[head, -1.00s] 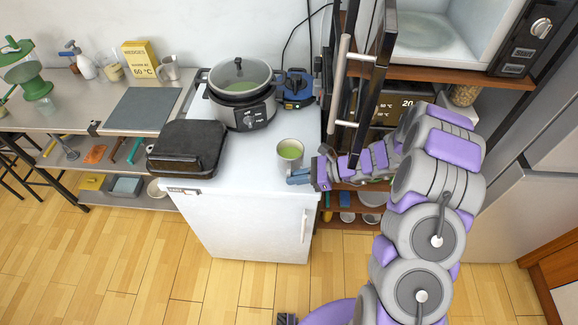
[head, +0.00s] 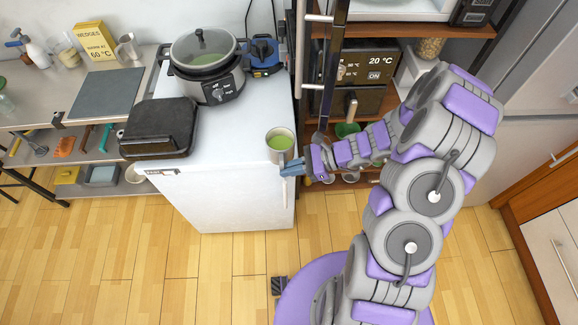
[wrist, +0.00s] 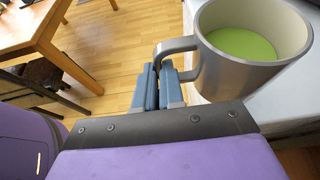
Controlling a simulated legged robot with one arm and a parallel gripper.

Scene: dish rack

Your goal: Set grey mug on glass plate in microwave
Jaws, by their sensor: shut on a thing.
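The grey mug (head: 280,153) has a green inside and is upright at the right edge of the white counter top. In the wrist view the mug (wrist: 245,75) is large, with its handle toward me. My gripper (head: 291,168) is shut on the mug's handle, and its blue fingers (wrist: 158,86) show close together there. I cannot tell whether the mug's base touches the counter. The microwave (head: 400,10) is cut off at the top of the head view, with its dark door (head: 325,65) swung open toward me. I cannot make out the glass plate now.
The white counter (head: 235,135) also bears a cooker (head: 208,65) and a black press (head: 158,128). An oven with a display (head: 375,75) sits on the shelf under the microwave. The open door stands between the counter and the shelves. Wooden floor lies clear in front.

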